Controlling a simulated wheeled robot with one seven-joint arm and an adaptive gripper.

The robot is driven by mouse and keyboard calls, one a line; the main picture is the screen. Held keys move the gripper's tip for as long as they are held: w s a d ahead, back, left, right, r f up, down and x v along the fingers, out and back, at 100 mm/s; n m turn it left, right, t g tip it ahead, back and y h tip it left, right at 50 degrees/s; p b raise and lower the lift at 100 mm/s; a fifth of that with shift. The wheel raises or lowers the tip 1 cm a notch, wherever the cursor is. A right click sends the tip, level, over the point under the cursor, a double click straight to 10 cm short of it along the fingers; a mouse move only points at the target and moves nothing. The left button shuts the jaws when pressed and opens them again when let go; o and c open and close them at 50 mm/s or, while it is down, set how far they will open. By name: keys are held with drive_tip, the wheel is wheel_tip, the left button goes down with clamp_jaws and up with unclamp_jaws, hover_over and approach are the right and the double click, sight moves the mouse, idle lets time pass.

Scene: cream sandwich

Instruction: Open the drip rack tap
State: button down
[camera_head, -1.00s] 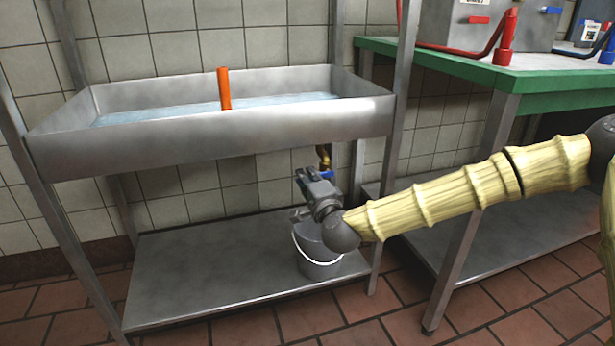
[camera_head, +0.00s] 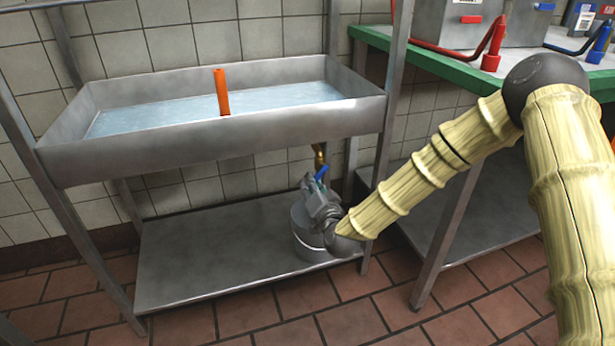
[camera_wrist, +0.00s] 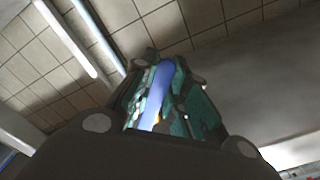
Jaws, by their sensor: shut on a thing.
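The drip rack (camera_head: 215,137) is a steel basin on legs holding bluish liquid. Its tap hangs under the basin's right end, with a brass pipe (camera_head: 319,153) and a blue handle (camera_head: 322,172). The handle now slants up to the right. My gripper (camera_head: 316,184) is at the tap from below, shut on the blue handle. In the wrist view the handle (camera_wrist: 163,80) runs between the two green-padded fingers. The tap's outlet is mostly hidden by the gripper.
A grey bucket (camera_head: 305,238) stands on the lower shelf (camera_head: 200,265) below the tap, partly behind my gripper. An orange upright pipe (camera_head: 222,92) stands in the basin. A green-edged table (camera_head: 440,70) is at the right.

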drive_tip(key=shift+w+d+f+n+p, duration=0.1)
drive_tip(key=shift+d+f+n+p, duration=0.15)
drive_tip(key=shift+n+p, duration=0.35)
drive_tip(key=c, duration=1.4)
unclamp_jaws()
drive_tip(key=v, duration=1.2)
